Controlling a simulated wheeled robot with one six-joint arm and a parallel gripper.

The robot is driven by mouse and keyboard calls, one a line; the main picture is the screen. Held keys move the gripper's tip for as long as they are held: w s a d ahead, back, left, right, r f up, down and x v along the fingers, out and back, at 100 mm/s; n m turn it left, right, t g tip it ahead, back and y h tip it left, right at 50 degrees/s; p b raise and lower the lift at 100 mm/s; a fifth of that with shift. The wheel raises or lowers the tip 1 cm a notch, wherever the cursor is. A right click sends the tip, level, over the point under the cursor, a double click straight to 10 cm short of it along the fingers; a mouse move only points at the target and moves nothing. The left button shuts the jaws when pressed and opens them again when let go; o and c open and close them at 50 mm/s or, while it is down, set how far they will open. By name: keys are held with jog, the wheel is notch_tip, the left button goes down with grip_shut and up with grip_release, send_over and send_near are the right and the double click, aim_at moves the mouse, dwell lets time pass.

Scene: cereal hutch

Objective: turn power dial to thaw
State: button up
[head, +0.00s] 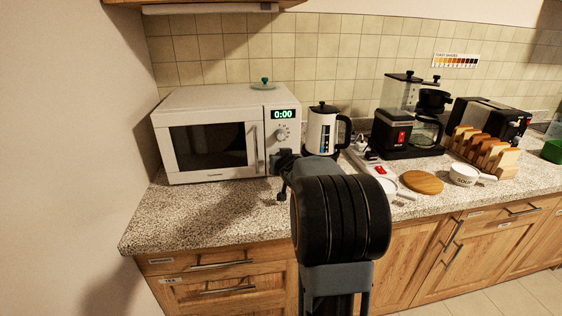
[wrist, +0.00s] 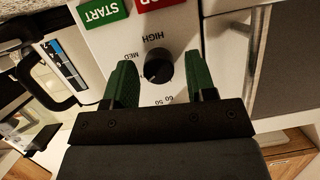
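The white microwave (head: 185,107) stands at the left end of the counter with its door shut and its display (head: 283,114) reading 0:00. In the wrist view, the black power dial (wrist: 158,66) sits on the panel (wrist: 185,35) with the labels HIGH and MED visible near it; a THAW label is not in sight. My gripper (wrist: 158,82) has its two green fingers apart, one on each side of the dial, with visible gaps and nothing held. In the head view, my gripper (head: 281,160) is in front of the microwave's lower panel, partly hidden by my arm.
Green START (wrist: 102,12) and red STOP (wrist: 155,4) buttons lie on the panel. The door handle (head: 257,148) is just left of the panel. A white kettle (head: 321,132) stands close on the right. The counter before the microwave (head: 190,212) is clear.

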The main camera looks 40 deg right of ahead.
jog(key=shift+o, duration=0.4)
jog(key=shift+s, duration=0.15)
jog(key=p+v, duration=0.4)
jog(key=v, duration=0.9)
jog(key=shift+s, duration=0.25)
jog(key=shift+a, duration=0.1)
